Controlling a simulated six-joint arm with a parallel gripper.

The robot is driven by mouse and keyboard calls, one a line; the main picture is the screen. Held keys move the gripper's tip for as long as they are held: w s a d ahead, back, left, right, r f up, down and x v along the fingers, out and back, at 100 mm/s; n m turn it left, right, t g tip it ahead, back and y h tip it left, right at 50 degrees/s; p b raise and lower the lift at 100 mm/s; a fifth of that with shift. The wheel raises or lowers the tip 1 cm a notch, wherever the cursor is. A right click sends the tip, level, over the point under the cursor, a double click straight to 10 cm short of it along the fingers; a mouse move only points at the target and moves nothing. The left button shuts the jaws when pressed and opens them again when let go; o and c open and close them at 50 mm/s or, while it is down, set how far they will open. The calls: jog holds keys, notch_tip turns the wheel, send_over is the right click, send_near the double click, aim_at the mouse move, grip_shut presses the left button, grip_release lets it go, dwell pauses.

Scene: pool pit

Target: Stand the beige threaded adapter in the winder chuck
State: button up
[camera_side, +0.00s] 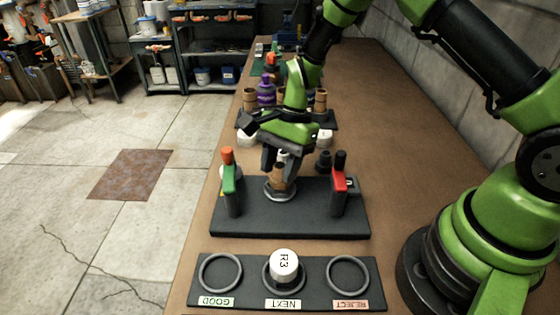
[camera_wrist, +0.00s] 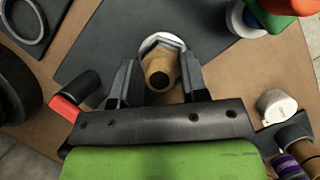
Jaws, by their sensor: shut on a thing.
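The beige threaded adapter (camera_side: 278,181) is upright or nearly so between the fingers of my gripper (camera_side: 275,168), which is shut on it. It sits over the grey ring of the winder chuck (camera_side: 281,195) in the middle of the dark base plate. In the wrist view, the adapter (camera_wrist: 158,66) shows its dark open bore between the two fingers of my gripper (camera_wrist: 160,82). The pale chuck rim (camera_wrist: 160,40) shows just beyond it. I cannot tell whether the adapter's lower end rests inside the chuck or just above it.
In front, a board (camera_side: 322,275) has GOOD, NEXT and REJECT rings, with a white R3 piece (camera_side: 284,263) at NEXT.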

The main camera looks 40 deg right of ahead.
jog(key=shift+f, duration=0.6)
jog(key=shift+f, duration=0.1)
dwell(0.3)
jog(key=o, duration=1.4)
jog(key=shift+r, duration=4)
